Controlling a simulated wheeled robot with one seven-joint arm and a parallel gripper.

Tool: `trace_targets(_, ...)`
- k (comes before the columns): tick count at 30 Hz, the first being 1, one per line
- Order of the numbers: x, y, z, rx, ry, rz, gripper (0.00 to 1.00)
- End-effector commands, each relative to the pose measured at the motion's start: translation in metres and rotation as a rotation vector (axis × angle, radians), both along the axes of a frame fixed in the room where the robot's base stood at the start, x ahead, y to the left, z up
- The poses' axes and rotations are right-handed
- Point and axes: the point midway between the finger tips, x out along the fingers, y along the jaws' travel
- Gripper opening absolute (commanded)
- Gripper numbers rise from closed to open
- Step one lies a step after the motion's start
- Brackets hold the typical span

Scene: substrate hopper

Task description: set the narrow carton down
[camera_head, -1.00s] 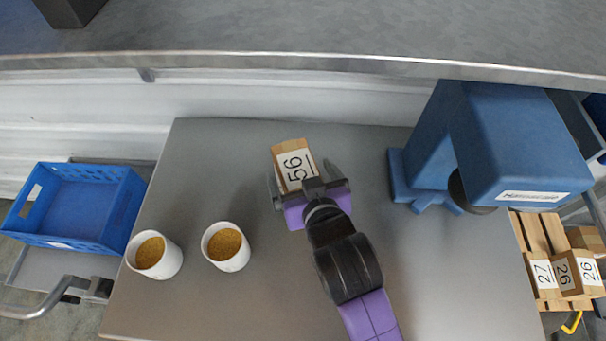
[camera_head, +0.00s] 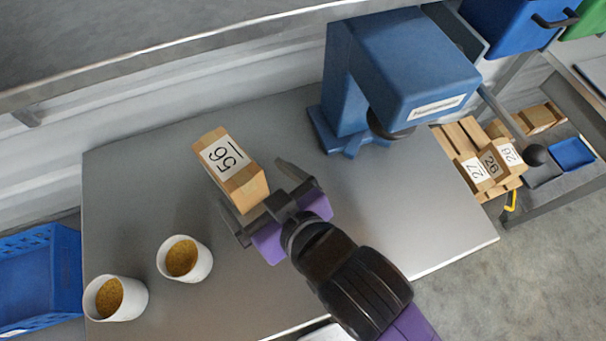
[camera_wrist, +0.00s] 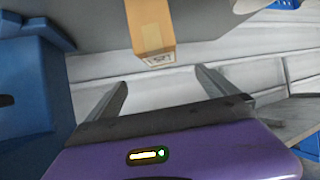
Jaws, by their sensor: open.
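The narrow carton (camera_head: 229,167) is a tan box with a white label reading 56. It stands on the grey table (camera_head: 130,190), left of the blue machine. My gripper (camera_head: 258,187) is open and empty, just to the lower right of the carton, with its fingers apart from it. In the wrist view the carton (camera_wrist: 150,30) shows at the top, beyond the open fingertips of my gripper (camera_wrist: 160,80).
A blue machine (camera_head: 400,70) stands at the table's back right. Two white cups (camera_head: 198,262) of yellow-brown grains stand at the front left. A blue crate (camera_head: 40,280) is at the left. Several numbered cartons (camera_head: 490,165) sit on a pallet at the right.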

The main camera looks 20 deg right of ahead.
Motion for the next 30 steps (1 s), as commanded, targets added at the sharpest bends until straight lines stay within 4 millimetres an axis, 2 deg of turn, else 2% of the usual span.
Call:
trace_targets(6,-0.002,-0.002,-0.003,0.002,0.0,-0.002,0.98)
trace_targets(11,-0.017,-0.021,-0.022,0.02,-0.008,-0.028,0.98)
trace_targets(15,-0.045,-0.052,-0.042,0.046,-0.034,-0.075,0.98)
trace_targets(21,-0.096,-0.099,-0.055,0.067,-0.087,-0.154,0.98)
trace_targets(26,-0.143,-0.136,-0.052,0.065,-0.138,-0.223,0.98)
trace_targets(30,-0.179,-0.161,-0.041,0.054,-0.181,-0.27,0.98)
